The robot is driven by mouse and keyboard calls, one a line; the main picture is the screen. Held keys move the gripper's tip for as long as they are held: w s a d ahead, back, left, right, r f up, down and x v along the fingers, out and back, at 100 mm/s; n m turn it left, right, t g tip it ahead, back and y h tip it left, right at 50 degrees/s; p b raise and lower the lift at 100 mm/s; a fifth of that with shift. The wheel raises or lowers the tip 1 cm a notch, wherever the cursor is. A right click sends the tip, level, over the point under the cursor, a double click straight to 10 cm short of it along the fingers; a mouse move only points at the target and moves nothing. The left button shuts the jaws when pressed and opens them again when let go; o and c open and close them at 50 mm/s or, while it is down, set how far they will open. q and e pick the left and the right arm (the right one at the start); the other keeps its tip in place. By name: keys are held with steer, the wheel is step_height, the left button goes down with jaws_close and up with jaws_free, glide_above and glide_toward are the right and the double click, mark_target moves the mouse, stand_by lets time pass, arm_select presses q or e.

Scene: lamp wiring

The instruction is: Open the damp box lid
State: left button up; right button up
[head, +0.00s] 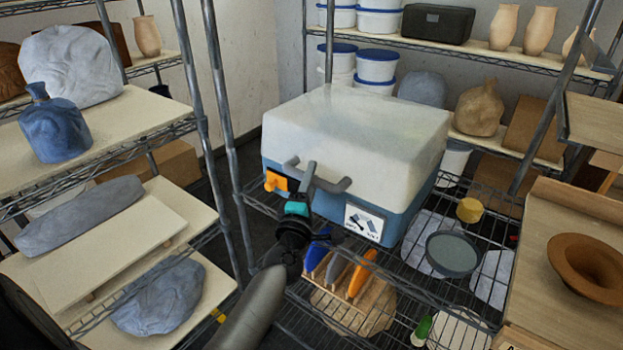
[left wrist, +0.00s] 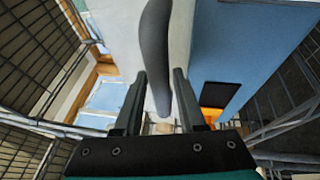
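The damp box is a blue tub (head: 330,207) with a large cloudy white lid (head: 355,125), and the lid sits closed on it. A grey bar handle (head: 335,186) sticks out from the front of the lid. My left gripper (head: 309,178) is at this handle, toward its left part. In the left wrist view the handle (left wrist: 156,55) runs between the two fingers of the left gripper (left wrist: 160,85), which stand apart with narrow gaps beside the bar. My right gripper is not in view.
The box stands on a wire shelf with metal posts (head: 226,130) close to its left. Below it are a wooden rack (head: 335,297) with coloured tools and a grey bowl (head: 452,254). White tubs (head: 377,66) and vases (head: 504,27) stand on shelves behind.

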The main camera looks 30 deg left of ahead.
arm_select(q)
steer(key=shift+c, duration=0.2)
jaws_close()
stand_by(1.1)
